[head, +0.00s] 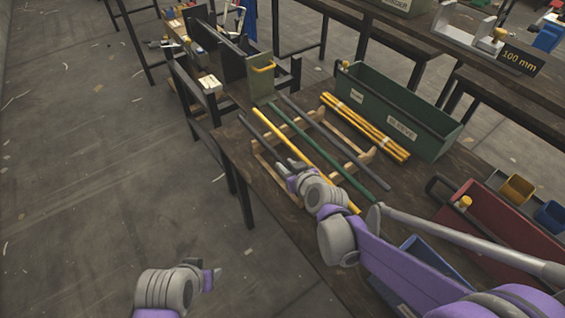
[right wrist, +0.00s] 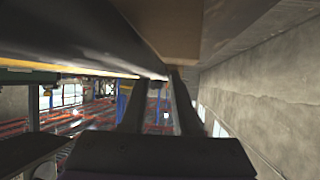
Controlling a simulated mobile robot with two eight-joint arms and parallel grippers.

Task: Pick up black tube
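The black tube (head: 335,140), dark grey in this light, lies on a low wooden rack (head: 364,158), right of a green tube (head: 315,150) and a yellow tube (head: 277,133).
Right of the rack are a bundle of yellow tubes (head: 365,126) and a green bin (head: 398,104). A red bin (head: 489,236) and a blue bin (head: 425,249) are nearer. An olive box with a yellow handle (head: 262,86) stands beyond the rack. The floor at left is open.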

